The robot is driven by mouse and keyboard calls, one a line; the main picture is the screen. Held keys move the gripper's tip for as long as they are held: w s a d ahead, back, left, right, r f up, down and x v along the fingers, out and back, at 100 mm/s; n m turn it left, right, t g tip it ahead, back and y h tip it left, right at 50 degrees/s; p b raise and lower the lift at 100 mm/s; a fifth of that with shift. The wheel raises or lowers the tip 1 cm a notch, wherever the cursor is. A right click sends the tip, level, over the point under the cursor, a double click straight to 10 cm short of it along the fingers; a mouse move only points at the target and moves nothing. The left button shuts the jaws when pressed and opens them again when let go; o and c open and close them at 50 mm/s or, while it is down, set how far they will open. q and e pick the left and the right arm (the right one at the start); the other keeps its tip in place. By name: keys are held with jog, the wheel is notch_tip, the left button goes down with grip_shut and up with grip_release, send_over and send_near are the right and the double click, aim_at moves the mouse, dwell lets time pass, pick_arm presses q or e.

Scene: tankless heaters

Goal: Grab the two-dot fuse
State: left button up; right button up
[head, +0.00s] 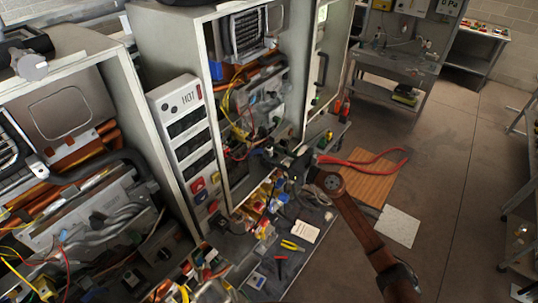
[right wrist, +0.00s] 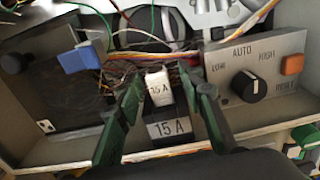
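In the right wrist view, a small white fuse (right wrist: 158,88) labelled "15 A" stands upright in a dark holder (right wrist: 170,128) with its own "15 A" label. No dots can be made out on it. My right gripper (right wrist: 172,84) is open, with its green-and-dark fingers on either side of the fuse. In the head view, my right gripper (head: 278,154) reaches into the lower part of the open heater cabinet (head: 215,95). The fuse is too small to tell there. My left gripper is not in view.
A control panel (right wrist: 250,75) with a black knob and orange reset button is right of the fuse. A blue connector (right wrist: 80,58) and loose wires lie left and behind. A cluttered dark mat (head: 290,262) lies below the cabinet. Open floor (head: 455,190) is to the right.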

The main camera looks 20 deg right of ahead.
grip_shut()
jog(key=shift+r, duration=0.15)
dwell(0.4)
